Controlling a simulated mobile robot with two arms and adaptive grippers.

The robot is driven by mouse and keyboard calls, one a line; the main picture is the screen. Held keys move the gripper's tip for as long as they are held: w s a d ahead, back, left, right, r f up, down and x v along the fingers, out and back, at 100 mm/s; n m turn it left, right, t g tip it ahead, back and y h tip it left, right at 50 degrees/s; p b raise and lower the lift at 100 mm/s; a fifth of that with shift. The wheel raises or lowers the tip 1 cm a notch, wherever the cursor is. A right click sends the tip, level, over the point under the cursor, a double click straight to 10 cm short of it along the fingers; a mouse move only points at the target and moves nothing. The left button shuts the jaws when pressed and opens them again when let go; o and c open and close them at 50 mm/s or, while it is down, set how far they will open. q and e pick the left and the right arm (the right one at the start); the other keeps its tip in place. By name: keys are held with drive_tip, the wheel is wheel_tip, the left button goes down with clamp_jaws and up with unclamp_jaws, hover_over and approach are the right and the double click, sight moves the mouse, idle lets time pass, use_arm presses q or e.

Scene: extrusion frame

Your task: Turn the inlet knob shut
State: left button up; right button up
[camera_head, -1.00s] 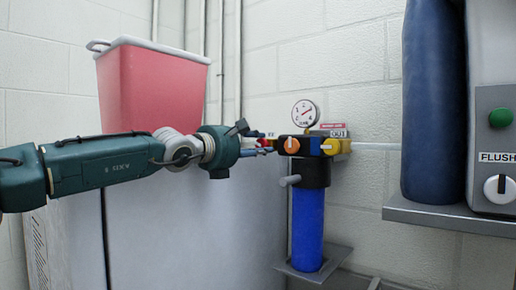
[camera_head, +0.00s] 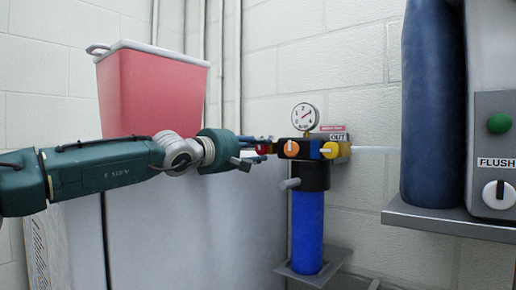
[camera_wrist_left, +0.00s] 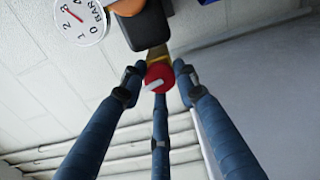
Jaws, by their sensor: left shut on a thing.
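The filter unit's blue housing (camera_head: 307,232) hangs under a black head on the wall. A red knob (camera_head: 262,150) sits at the head's left end, which I take as the inlet knob. In the left wrist view the red knob (camera_wrist_left: 159,74) has a white pointer mark slanting across its face. My left gripper (camera_head: 267,145) reaches it from the left. Its three blue fingers (camera_wrist_left: 158,80) are closed around the knob. The fingers partly hide the knob in the head view. My right gripper is not in view.
A grey stub (camera_head: 290,184) sticks out below. A red bin (camera_head: 152,92) stands behind my left arm. A dark blue tank (camera_head: 432,110) is at right.

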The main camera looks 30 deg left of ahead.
use_arm(q)
drive_tip(key=shift+f+m, duration=0.25)
drive_tip(key=shift+m, duration=0.85)
drive_tip(key=o, duration=1.2)
drive_tip(key=shift+a+r, duration=0.1)
drive_tip(key=shift+c, duration=0.2)
drive_tip(key=shift+a, duration=0.1)
drive_tip(key=shift+r, duration=0.1)
drive_tip(key=shift+s, duration=0.3)
drive_tip(key=s, duration=1.1)
drive_tip(key=shift+s+a, duration=0.15)
drive_tip(key=shift+a, duration=0.3)
